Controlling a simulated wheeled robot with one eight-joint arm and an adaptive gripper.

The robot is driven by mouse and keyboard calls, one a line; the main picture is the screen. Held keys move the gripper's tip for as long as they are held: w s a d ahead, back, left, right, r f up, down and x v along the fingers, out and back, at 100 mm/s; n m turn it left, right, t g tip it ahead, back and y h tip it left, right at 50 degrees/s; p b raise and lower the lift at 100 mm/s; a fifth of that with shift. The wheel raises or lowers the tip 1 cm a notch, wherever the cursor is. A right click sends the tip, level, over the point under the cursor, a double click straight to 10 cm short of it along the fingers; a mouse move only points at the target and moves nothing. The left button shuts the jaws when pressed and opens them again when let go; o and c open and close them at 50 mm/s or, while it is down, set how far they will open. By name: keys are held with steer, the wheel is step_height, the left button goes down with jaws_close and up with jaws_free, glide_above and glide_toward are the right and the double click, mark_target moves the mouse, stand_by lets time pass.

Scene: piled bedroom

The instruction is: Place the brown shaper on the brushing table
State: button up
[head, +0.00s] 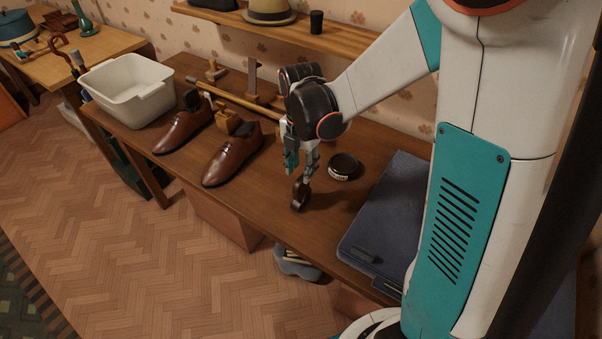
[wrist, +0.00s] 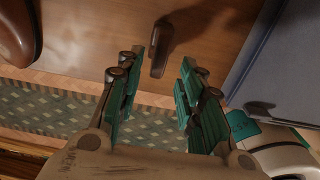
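My gripper (head: 303,165) points down over the long wooden table (head: 255,210), left of a round dark tin (head: 343,166). In the wrist view my gripper (wrist: 150,85) is open, its teal-padded fingers wide apart with nothing between them. A small dark brown piece (head: 300,194), possibly the brown shaper, is just below the fingertips at the table's front part. It also shows in the wrist view (wrist: 160,48), ahead of the fingertips and within the gap's width. Dark inserts sit in two brown shoes (head: 232,160). I cannot tell which table is the brushing table.
A white tub (head: 128,88) stands at the table's left end. A second wooden table (head: 95,45) stands at back left. A wall shelf (head: 300,33) holds a hat (head: 268,12).

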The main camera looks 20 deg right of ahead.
steer(key=s+r+m+t+p, duration=0.1)
steer(key=s+r+m+t, duration=0.35)
steer(key=r+m, duration=0.75)
steer(key=s+r+m+t, duration=0.2)
steer(key=s+r+m, duration=0.3)
steer(key=s+m, duration=0.5)
steer(key=m, duration=0.3)
steer(key=shift+s+t, duration=0.25)
steer(key=shift+t, duration=0.1)
steer(key=shift+a+f, duration=0.1)
steer(key=shift+a, duration=0.05)
